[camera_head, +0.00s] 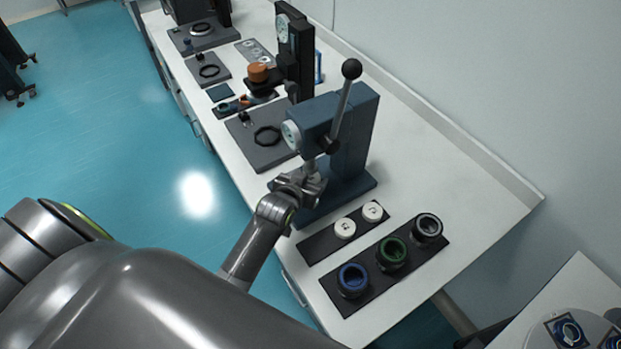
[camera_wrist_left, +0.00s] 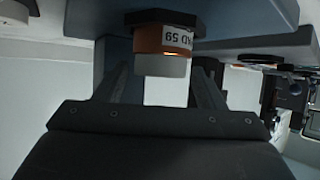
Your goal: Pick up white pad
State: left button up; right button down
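My left gripper (camera_head: 308,182) is at the blue lever press (camera_head: 350,130), under its head. In the left wrist view, a white pad (camera_wrist_left: 162,66) hangs below an orange ring (camera_wrist_left: 150,40) with a partly readable label ending in "AD 59". The ring sits against a dark fitting on the press. The gripper's two fingers (camera_wrist_left: 162,78) are apart, one on each side of the white pad, with small gaps visible. Two other white round pads (camera_head: 345,228) (camera_head: 373,211) lie on a dark mat (camera_head: 318,245) in front of the press. My right gripper is not in view.
A second dark mat (camera_head: 345,302) holds blue (camera_head: 353,279), green (camera_head: 392,252) and grey (camera_head: 428,227) rings near the table's front. More presses and plates stand farther back. The white tabletop (camera_head: 460,200) right of the press is clear.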

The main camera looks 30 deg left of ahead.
pick_arm(q)
jog(key=c, duration=0.9)
